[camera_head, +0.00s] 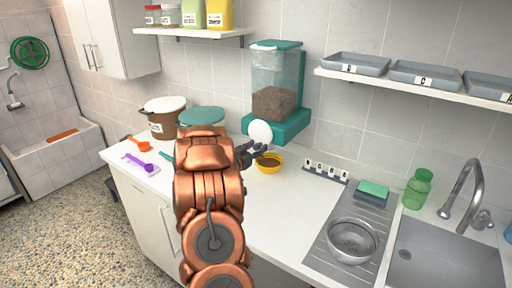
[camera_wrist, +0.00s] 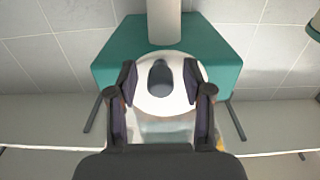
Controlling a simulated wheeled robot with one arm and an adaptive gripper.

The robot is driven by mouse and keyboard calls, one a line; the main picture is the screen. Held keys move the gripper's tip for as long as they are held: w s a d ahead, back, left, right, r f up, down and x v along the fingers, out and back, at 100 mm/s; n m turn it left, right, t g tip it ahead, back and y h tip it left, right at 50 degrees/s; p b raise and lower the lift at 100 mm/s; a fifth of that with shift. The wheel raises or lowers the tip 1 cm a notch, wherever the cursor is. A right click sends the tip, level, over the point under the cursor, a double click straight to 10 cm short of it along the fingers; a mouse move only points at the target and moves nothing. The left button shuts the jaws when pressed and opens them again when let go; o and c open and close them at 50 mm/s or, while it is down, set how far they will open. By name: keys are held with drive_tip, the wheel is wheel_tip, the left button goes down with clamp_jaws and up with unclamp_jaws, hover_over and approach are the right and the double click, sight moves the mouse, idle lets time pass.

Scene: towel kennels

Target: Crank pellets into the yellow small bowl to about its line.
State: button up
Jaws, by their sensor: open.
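The pellet dispenser (camera_head: 285,127) is a clear hopper, part full of brown pellets, on a teal body fixed to the wall. Its white crank disc (camera_head: 260,133) faces me and also fills the middle of the wrist view (camera_wrist: 182,102), with a dark grey knob (camera_wrist: 160,76) on it. The yellow small bowl (camera_head: 269,168) stands on the counter below the dispenser, with brown pellets inside; its line cannot be made out. My gripper (camera_head: 254,152) is open in front of the disc. In the wrist view its fingers (camera_wrist: 162,88) stand either side of the knob; contact cannot be told.
A brown tub (camera_head: 165,125) and a teal-lidded tub (camera_head: 201,117) stand left, with an orange scoop (camera_head: 141,145) and purple scoop (camera_head: 143,165) nearby. A steel bowl (camera_head: 352,242) lies on the drainer by the sink (camera_head: 450,265).

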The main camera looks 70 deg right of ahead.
clamp_jaws()
drive_tip(key=shift+w+f+m+b, duration=0.2)
drive_tip(key=shift+f+m+b, duration=0.1)
drive_tip(key=shift+b, duration=0.55)
drive_tip(key=shift+w+d+r+m+b, duration=0.15)
drive_tip(key=shift+w+m+b, duration=0.15)
drive_tip(key=shift+m+b, duration=0.7)
drive_tip(key=shift+w+r+m+b, duration=0.1)
drive_tip(key=shift+w+m+b, duration=0.15)
drive_tip(key=shift+m+b, duration=0.7)
drive_tip(key=shift+w+d+r+m+b, duration=0.15)
drive_tip(key=shift+w+m+b, duration=0.3)
drive_tip(key=shift+b, duration=0.95)
drive_tip(key=shift+s, duration=0.15)
unclamp_jaws()
drive_tip(key=shift+a, duration=0.15)
drive_tip(key=v, duration=1.2)
